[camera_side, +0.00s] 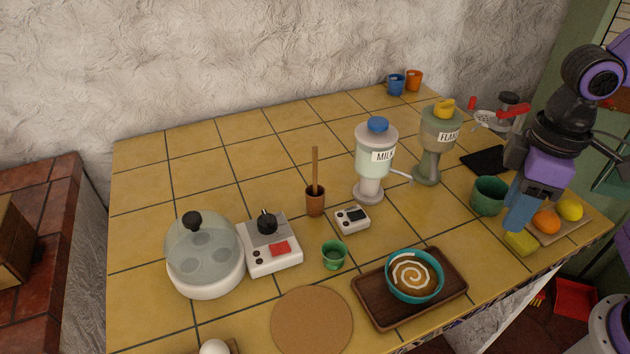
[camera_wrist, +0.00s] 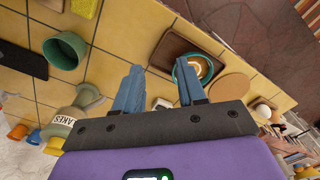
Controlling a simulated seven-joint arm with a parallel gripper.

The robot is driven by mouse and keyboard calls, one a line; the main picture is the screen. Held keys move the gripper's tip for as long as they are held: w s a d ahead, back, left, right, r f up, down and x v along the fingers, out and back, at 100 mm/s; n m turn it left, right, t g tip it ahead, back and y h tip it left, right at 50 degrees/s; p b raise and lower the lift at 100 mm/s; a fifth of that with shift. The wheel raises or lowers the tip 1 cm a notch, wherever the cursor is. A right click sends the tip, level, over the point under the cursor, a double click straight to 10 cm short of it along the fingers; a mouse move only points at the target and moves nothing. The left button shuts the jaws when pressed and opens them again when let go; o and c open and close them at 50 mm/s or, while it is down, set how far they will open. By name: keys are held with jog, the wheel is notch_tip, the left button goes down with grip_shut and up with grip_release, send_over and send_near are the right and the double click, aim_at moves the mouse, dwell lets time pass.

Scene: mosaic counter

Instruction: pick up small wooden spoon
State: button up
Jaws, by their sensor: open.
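A thin wooden stick (camera_side: 315,168), which looks like the handle of the small wooden spoon, stands upright in a small brown cup (camera_side: 315,203) near the middle of the counter. Its lower end is hidden inside the cup. I cannot make it out in the wrist view. My gripper (camera_side: 518,218) is at the right of the counter, above the yellow sponge and far to the right of the stick. In the wrist view the blue fingers of my gripper (camera_wrist: 160,88) are apart with nothing held between them.
The milk dispenser (camera_side: 375,165), flakes dispenser (camera_side: 437,145) and green cup (camera_side: 488,196) stand between my gripper and the stick. A small white scale (camera_side: 352,220) is beside the brown cup. A tray (camera_side: 375,302) with a teal bowl (camera_side: 414,277) lies in front. The counter's back left is clear.

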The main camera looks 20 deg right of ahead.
jog(key=w+a+r+m, duration=0.3)
jog(key=w+a+m, duration=0.3)
jog(key=w+a, duration=0.15)
jog(key=w+a+r+m, duration=0.4)
jog(key=w+a+m, duration=0.15)
jog(key=w, duration=0.35)
notch_tip(320, 180, up, 3)
jog(key=m, duration=1.2)
send_over(315, 165)
jog(key=f, duration=1.2)
jog(key=shift+w+a+f, duration=0.1)
jog(key=shift+w+f, duration=0.1)
jog(key=shift+f, duration=0.1)
jog(key=shift+d+f, duration=0.2)
jog(key=shift+f, duration=2.4)
grip_shut()
